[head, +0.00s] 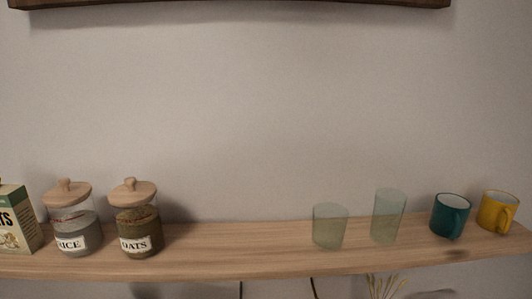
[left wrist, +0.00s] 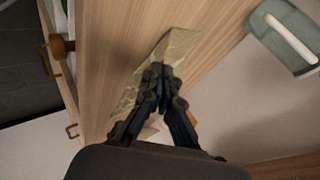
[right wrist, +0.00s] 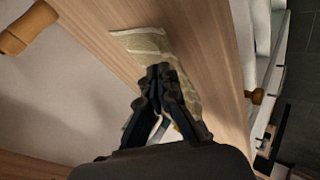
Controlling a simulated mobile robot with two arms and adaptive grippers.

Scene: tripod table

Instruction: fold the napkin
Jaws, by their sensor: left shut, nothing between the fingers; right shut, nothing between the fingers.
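The napkin, a pale green-gold patterned cloth, lies on a wooden surface. In the left wrist view the napkin (left wrist: 178,45) reaches up beyond the fingertips, and in the right wrist view it also shows (right wrist: 143,42) beyond and beside the fingers. My left gripper (left wrist: 158,72) is shut and empty, in front of the napkin. My right gripper (right wrist: 161,72) is shut and empty, also in front of it. Both grippers hide part of the cloth. I cannot tell whether the fingers touch it. The head view shows neither gripper nor napkin.
The head view shows a wooden shelf (head: 235,245) with a rice jar (head: 72,222), an oats jar (head: 135,220), a carton (head: 17,222), two glasses (head: 330,228), a teal mug (head: 449,215) and a yellow mug (head: 495,212). A green-grey object (left wrist: 285,38) shows in the left wrist view.

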